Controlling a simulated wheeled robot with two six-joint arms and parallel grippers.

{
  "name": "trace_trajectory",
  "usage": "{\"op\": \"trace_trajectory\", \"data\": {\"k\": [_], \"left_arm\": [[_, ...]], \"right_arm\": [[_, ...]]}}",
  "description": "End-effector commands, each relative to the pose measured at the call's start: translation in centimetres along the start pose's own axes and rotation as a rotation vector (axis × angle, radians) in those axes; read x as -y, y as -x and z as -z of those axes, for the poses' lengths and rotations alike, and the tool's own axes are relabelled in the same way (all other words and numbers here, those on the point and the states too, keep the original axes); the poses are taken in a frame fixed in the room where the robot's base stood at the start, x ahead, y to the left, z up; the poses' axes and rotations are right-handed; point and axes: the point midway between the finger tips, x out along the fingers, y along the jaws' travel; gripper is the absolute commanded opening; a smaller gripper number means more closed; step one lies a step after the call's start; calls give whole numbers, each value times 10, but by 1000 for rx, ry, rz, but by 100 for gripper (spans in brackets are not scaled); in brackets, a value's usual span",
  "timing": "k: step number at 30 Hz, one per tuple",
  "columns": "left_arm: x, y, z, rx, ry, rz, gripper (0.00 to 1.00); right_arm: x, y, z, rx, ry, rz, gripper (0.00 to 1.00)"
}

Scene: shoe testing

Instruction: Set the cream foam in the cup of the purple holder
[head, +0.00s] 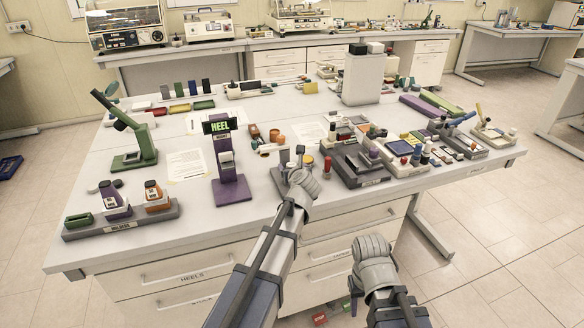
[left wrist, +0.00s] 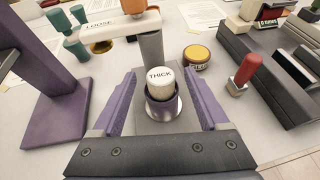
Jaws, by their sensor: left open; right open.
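The purple holder (head: 112,195) stands in the grey tray labelled HOLDERS at the front left of the table, beside an orange holder. My left gripper (left wrist: 160,80) is open, its fingers on either side of a short cream cylinder (left wrist: 160,83) marked THICK, apart from it. The cylinder sits in a purple and metal cup. I cannot tell for sure that it is the cream foam. My right gripper (head: 372,246) is open and empty, off the front edge.
A purple HEEL stand (head: 231,188) stands between the holders tray (head: 75,231) and my left gripper. A green press (head: 134,141) is behind the tray. A red-topped peg (left wrist: 246,70) and a yellow-lidded tin (left wrist: 196,57) are close to the cylinder. Dark stepped racks crowd the right.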

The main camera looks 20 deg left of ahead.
Motion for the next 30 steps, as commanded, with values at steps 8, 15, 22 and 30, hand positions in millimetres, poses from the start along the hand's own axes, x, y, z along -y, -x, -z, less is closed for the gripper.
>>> {"op": "trace_trajectory", "data": {"k": [8,15,22,30], "left_arm": [[0,2,0,0,0,0,78],[-1,23,-1,0,-1,0,78],[-1,62,-2,0,-1,2,78],[0,79,0,0,0,0,78]], "right_arm": [[0,1,0,0,0,0,50],[-1,10,-1,0,0,0,50],[-2,25,-2,0,0,0,50],[-3,30,-2,0,0,0,50]]}}
